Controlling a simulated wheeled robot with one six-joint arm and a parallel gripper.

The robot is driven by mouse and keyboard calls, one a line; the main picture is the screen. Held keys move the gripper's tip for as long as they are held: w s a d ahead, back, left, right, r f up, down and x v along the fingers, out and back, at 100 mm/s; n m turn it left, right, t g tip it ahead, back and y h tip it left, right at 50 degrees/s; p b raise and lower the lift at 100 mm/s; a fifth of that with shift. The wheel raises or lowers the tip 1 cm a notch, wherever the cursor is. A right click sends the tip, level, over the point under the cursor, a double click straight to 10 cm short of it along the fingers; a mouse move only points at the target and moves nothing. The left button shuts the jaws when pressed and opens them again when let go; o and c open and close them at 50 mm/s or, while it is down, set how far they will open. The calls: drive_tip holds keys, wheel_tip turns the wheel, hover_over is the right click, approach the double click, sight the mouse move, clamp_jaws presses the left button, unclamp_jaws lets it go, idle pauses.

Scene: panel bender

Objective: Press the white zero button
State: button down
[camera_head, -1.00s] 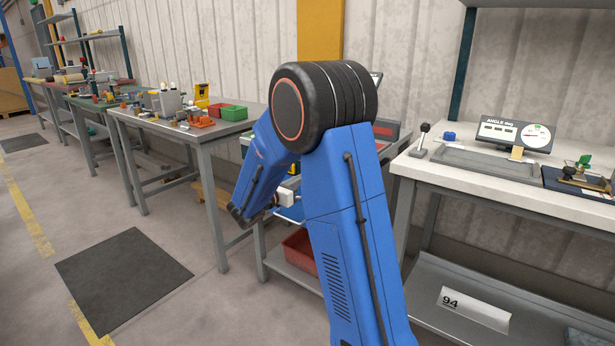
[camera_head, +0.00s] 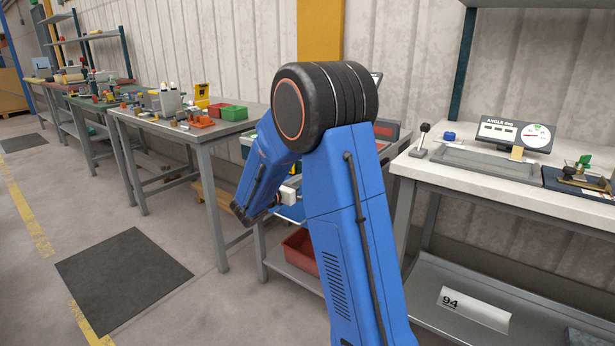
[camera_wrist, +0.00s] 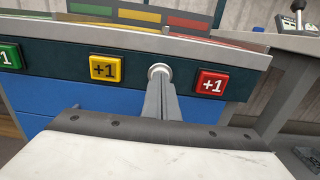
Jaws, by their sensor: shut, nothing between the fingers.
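In the wrist view, a dark green panel front carries a row of square buttons and one small round white button (camera_wrist: 159,69). The white button sits between the yellow +1 button (camera_wrist: 106,68) and the red +1 button (camera_wrist: 211,83). My gripper (camera_wrist: 160,82) is shut and empty, its fingertips directly in front of the white button and overlapping its lower part. Whether they touch it, I cannot tell. In the head view my blue arm hides the panel's buttons and the fingertips.
A green +1 button (camera_wrist: 8,56) is at the panel's left. Red, yellow and green strips (camera_wrist: 138,15) lie above the panel edge. At right in the head view stands a bench (camera_head: 470,178) with an angle display (camera_head: 515,133) and a black-knobbed lever (camera_head: 422,138).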

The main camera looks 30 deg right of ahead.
drive_tip(key=v, duration=0.7)
idle(0.6)
drive_tip(key=v, duration=0.8)
idle(0.7)
idle(0.4)
